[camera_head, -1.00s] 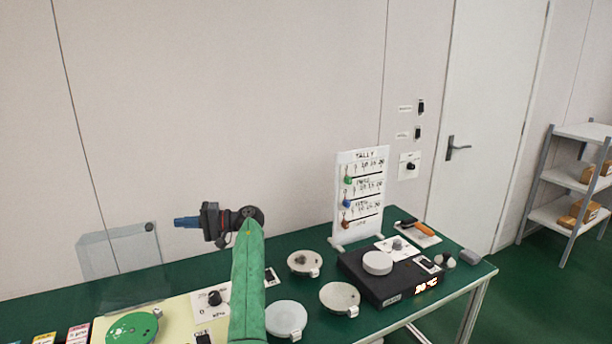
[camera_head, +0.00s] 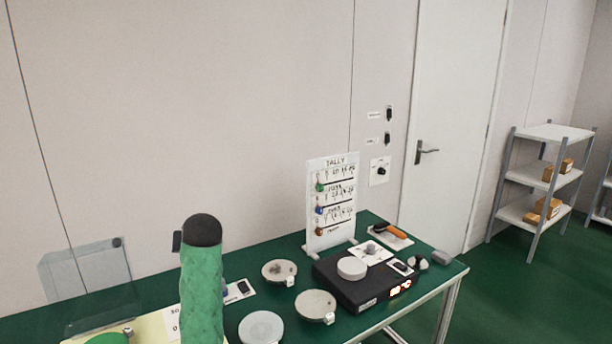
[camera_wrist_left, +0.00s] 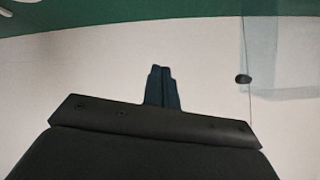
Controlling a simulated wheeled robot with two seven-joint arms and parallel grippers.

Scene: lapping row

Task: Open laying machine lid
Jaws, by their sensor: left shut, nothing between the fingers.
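The clear lid (camera_head: 88,272) stands raised at the left of the bench in the head view, with a dark round knob (camera_head: 117,242) at its upper right corner. Part of the lid (camera_wrist_left: 285,55) and its knob (camera_wrist_left: 243,79) also show at the right of the left wrist view. The cream laying machine (camera_head: 160,326) below it is partly cut off and partly behind my green arm. My left gripper (camera_wrist_left: 161,72) is shut and empty, apart from the knob. My right gripper is in neither view.
A green disc (camera_head: 106,339) sits on the machine's plate. Several pale round plates, a black hotplate (camera_head: 365,288) and a white tally board (camera_head: 331,205) stand to the right on the green bench. A door and shelf are beyond.

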